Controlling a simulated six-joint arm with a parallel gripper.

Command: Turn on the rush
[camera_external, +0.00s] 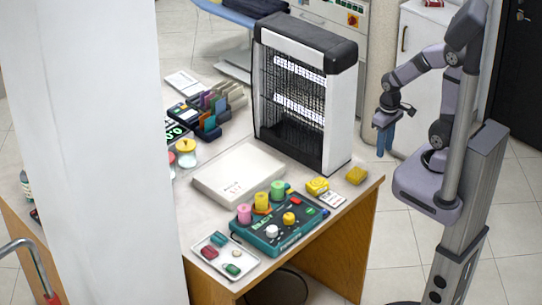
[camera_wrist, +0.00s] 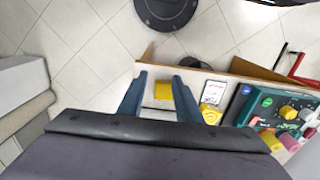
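A teal control box (camera_external: 303,226) sits near the front edge of the desk. It also shows at the right of the wrist view (camera_wrist: 250,110). Pink (camera_external: 244,214), yellow (camera_external: 261,201) and green (camera_external: 278,190) cylinders stand along its back. A white knob (camera_external: 272,231), a yellow knob (camera_external: 289,218) and a small red part (camera_external: 296,202) are on its top. Its labels are too small to read, so I cannot tell which control is the rush. My gripper (camera_external: 385,142) hangs beyond the desk's right end, apart from the box. In the wrist view my gripper (camera_wrist: 158,97) is open and empty.
A yellow block (camera_external: 357,175), another yellow item (camera_external: 317,186) and a small card (camera_external: 332,199) lie right of the box. A white flat case (camera_external: 238,174) and a tall black-and-white heater-like unit (camera_external: 340,110) stand behind. A tray (camera_external: 215,270) is to the left.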

